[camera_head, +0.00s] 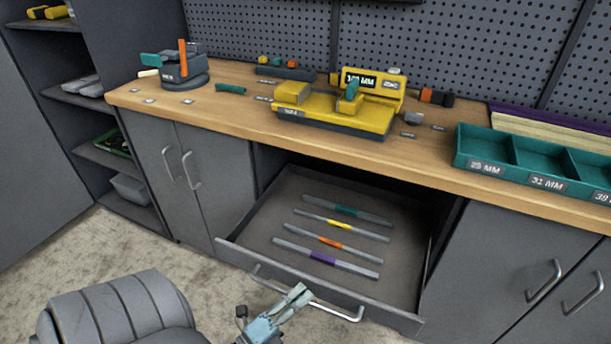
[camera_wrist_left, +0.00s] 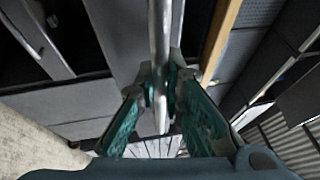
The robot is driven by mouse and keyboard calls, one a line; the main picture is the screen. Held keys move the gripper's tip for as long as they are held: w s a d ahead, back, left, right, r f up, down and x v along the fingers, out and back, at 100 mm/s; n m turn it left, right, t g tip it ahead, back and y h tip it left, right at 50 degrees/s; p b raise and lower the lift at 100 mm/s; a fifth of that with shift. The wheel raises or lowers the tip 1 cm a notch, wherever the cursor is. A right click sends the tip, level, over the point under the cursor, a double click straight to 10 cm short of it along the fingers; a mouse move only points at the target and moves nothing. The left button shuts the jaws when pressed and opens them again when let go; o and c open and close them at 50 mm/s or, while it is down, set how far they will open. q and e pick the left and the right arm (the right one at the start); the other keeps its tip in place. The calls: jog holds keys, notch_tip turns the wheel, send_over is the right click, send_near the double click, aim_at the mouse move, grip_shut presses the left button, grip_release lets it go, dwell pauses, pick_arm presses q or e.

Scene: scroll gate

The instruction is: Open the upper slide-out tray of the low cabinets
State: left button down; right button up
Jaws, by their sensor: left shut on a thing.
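The grey slide-out tray (camera_head: 272,222) stands pulled out from the opening under the workbench. Several grey bars with teal, yellow, orange and purple bands lie in it. A silver bar handle (camera_head: 338,312) runs along its front panel. My left gripper (camera_head: 299,292) is at the middle of this handle, in front of the panel. In the left wrist view the handle (camera_wrist_left: 160,40) passes between my teal finger pads, and the left gripper (camera_wrist_left: 163,88) is shut on it. My right gripper is not in view.
The wooden worktop (camera_head: 215,103) above holds a yellow measuring device (camera_head: 335,112) and a teal bin (camera_head: 485,152). Closed cabinet doors (camera_head: 178,170) flank the tray, with handled doors (camera_head: 520,265) at right. Open shelves (camera_head: 105,155) stand at left. Carpet (camera_head: 85,245) shows in front.

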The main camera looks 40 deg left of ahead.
pick_arm(q)
jog(key=shift+s, duration=0.15)
jog(key=c, duration=1.7)
grip_release()
jog(key=s, duration=0.4)
jog(key=s+f, duration=0.1)
jog(key=s, duration=0.3)
jog(key=s+f, duration=0.1)
jog(key=s, duration=0.2)
jog(key=shift+s+a+f, duration=0.1)
jog(key=shift+s+a, duration=0.25)
jog(key=shift+s, duration=0.05)
